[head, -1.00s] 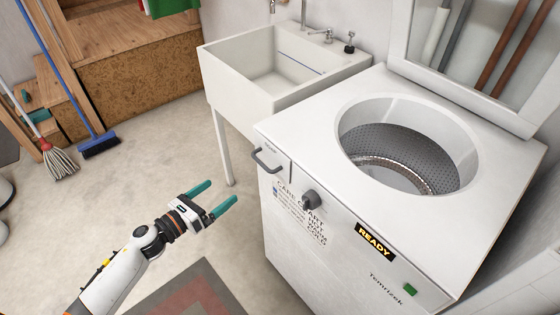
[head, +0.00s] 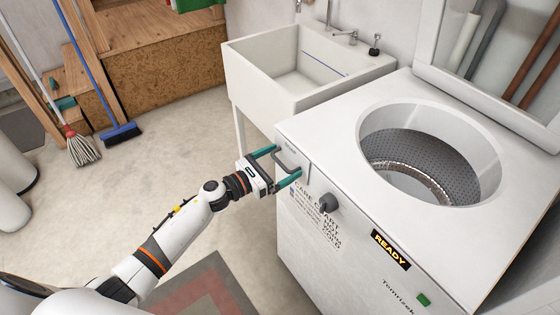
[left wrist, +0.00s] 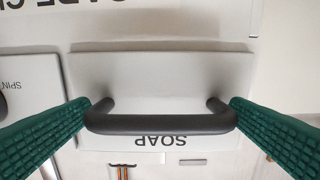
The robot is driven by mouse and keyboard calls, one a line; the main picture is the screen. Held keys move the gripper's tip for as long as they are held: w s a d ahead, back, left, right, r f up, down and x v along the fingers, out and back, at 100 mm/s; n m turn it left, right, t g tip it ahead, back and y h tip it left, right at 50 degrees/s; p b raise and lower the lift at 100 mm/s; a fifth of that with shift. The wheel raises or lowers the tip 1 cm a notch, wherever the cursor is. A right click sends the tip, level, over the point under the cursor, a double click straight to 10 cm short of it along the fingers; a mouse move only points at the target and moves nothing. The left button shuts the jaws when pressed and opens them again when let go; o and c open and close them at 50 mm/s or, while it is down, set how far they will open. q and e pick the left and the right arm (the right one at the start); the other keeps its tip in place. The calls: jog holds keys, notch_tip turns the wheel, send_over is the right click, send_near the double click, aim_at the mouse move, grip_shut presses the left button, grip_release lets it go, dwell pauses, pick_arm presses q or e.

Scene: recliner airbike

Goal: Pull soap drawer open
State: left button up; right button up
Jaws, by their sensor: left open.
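The soap drawer (left wrist: 160,72) is a pale front panel with a dark bar handle, set in the upper left corner of the white washing machine (head: 330,255). Its label reads SOAP upside down in the left wrist view. The drawer front looks flush with the machine. My left gripper (head: 274,166) is open at the handle (head: 285,162). In the left wrist view its green fingers stand at either end of the handle (left wrist: 160,124), one on each side, close to it; I cannot tell whether they touch it. My right gripper is not in view.
A dark knob (head: 329,203) sticks out of the machine front right of the drawer. A white sink (head: 270,85) stands behind. Floor is clear left of the machine, with a mat (head: 200,290) on it.

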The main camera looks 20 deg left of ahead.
pick_arm(q)
jog(key=shift+w, duration=0.1)
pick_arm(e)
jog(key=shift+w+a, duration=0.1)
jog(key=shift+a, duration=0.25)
pick_arm(q)
jog(key=c, duration=1.1)
jog(key=shift+o, duration=0.2)
jog(key=b+v, duration=0.2)
jog(key=v, duration=1)
jog(key=shift+s+a+b, duration=0.25)
jog(key=shift+s+b, duration=0.05)
jog(key=shift+b, duration=0.05)
jog(key=o, duration=1.1)
jog(key=shift+c, duration=0.2)
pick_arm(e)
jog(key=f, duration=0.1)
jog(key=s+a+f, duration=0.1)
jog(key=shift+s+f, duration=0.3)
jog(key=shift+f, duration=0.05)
